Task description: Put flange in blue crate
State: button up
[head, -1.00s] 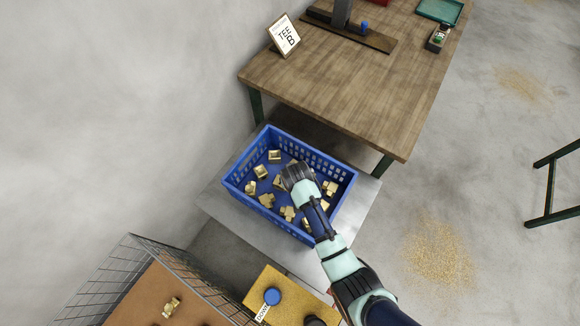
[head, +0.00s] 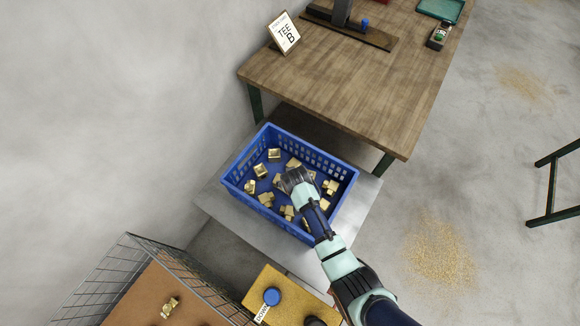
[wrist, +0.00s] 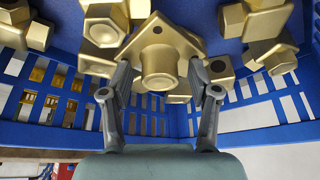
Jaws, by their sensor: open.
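The blue crate (head: 232,182) stands on a grey metal shelf and holds several brass fittings. My gripper (head: 287,185) is inside the crate's outline in the head view, pointing down among the fittings. In the wrist view my gripper (wrist: 159,78) is open, one finger on each side of a brass flange (wrist: 158,52). The flange has a diamond-shaped plate and a round boss facing the camera. Whether the fingers touch it, or what it rests on, I cannot tell. In the head view my gripper hides that spot.
A wooden table (head: 340,95) with a sign (head: 284,33) stands beyond the crate. A wire-fenced brown surface (head: 140,300) with a brass piece (head: 170,307) is at lower left. A yellow box (head: 275,285) with a blue button (head: 272,296) stands near the arm.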

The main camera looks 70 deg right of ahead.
jog(key=shift+r, duration=0.25)
jog(key=p+v, duration=0.4)
jog(key=v, duration=0.7)
jog(key=shift+r, duration=0.35)
jog(key=shift+a, duration=0.1)
jog(key=w+a+r+n+t, duration=0.6)
jog(key=w+a+r, duration=0.8)
jog(key=a+r, duration=0.25)
jog(key=a+r+n+t+y, duration=0.4)
jog(key=a+r+n, duration=0.1)
jog(key=a+r, duration=0.8)
jog(key=a, duration=0.3)
jog(key=shift+s+a+r+n, duration=0.2)
jog(key=shift+a+n, duration=0.2)
